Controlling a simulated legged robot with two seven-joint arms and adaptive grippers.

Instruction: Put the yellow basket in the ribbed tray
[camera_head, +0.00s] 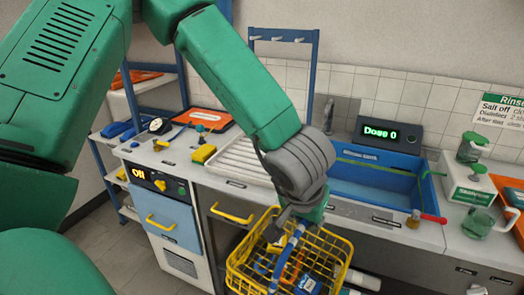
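The yellow basket (338,262) is a wire basket at the bottom centre, in front of the counter, with blue and orange items in it. A blue bar, apparently its handle, runs across its top. My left gripper (290,228) reaches down from above and appears shut on this handle; its fingertips are partly hidden. The basket seems to hang at about counter height; its bottom is out of view. The ribbed tray (240,157) is pale, lies on the counter behind and left of the basket, and looks empty where visible; my arm hides part of it. My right gripper is not in view.
A blue sink (375,185) with a red-handled valve (430,218) is right of the tray. A yellow block (203,153) and an orange-edged board (203,117) lie left of it. A blue rack post (313,75) stands behind. Green-lidded jars stand at the far right.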

